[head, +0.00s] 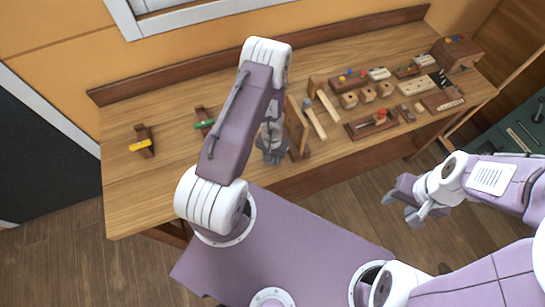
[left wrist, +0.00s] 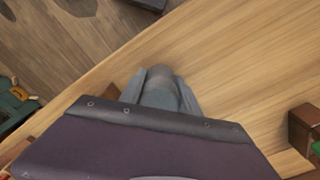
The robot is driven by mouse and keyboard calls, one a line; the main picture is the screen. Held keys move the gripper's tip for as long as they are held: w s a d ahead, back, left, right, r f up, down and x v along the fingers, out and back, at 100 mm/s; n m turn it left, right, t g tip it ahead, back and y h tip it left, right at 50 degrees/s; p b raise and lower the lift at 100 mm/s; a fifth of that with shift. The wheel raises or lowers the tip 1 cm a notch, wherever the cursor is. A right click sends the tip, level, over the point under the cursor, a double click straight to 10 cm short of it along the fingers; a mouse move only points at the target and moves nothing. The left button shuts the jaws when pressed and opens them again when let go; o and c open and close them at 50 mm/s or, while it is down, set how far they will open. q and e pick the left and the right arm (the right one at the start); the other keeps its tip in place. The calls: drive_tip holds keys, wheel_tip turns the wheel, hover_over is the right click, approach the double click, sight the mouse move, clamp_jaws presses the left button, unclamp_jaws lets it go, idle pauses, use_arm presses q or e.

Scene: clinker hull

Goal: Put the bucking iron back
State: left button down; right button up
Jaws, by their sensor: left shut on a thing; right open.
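My left gripper (head: 272,152) is over the front part of the wooden bench, just left of an upright wooden block (head: 297,128). In the left wrist view my left gripper (left wrist: 163,92) is shut on a grey, rounded piece, which looks like the bucking iron (left wrist: 161,94). The bench top shows beyond it. In the head view the held piece cannot be told from the grey fingers. I cannot tell whether it touches the bench. My right gripper (head: 420,207) is open and empty, out in front of the bench at the right.
The bench (head: 165,185) has free room at its left front. A yellow-handled tool (head: 139,145) and a green-handled tool (head: 204,124) rest on wooden holders at the left. Mallets (head: 315,119), small blocks (head: 368,95) and trays (head: 361,131) crowd the right half.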

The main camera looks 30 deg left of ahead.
use_arm(q)
drive_tip(key=shift+f, duration=0.2)
drive_tip(key=c, duration=0.8)
unclamp_jaws()
wheel_tip(320, 180, up, 9)
drive_tip(key=p, duration=0.8)
drive_tip(key=shift+s+r+p, duration=0.1)
drive_tip(key=shift+r+p, duration=0.1)
drive_tip(key=shift+p, duration=0.15)
drive_tip(key=shift+f, duration=0.1)
